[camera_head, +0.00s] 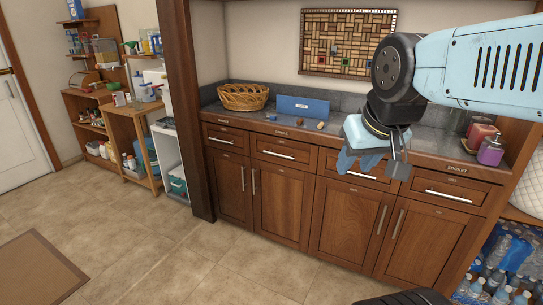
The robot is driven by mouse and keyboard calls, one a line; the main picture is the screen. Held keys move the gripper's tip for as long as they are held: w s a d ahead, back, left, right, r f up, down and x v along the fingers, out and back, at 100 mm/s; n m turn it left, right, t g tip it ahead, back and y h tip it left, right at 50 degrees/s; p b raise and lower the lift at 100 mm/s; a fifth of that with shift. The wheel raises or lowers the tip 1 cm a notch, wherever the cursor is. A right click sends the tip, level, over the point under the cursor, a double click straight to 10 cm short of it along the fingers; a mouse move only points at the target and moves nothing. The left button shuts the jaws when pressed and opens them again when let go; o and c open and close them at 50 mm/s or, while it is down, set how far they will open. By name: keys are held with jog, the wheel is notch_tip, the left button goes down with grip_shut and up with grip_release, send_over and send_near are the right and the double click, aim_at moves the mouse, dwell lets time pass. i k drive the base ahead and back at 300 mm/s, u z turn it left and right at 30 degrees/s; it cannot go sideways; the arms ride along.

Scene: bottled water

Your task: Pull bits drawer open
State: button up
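A row of wooden drawers with silver bar handles runs under the dark counter. From left they are the first drawer (226,134), the second drawer (285,146), the third drawer (335,160) and the right drawer (472,190). All look shut. A label above the right drawer seems to read "SOCKET"; the other labels are too small to read, so I cannot tell which is the bits drawer. My gripper (376,166) hangs in front of the third drawer, hiding part of its face. Its fingertips are partly hidden, and I cannot tell whether they touch the handle.
On the counter are a wicker basket (243,97), a blue box (302,107), small loose items and bottles (491,151) at the right. Lower cabinet doors (345,217) are shut. Bottled water packs (512,254) stand at the lower right.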

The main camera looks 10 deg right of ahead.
aim_at(299, 155)
jog(key=u, duration=0.05)
jog(key=i, duration=1)
jog(key=z, duration=0.1)
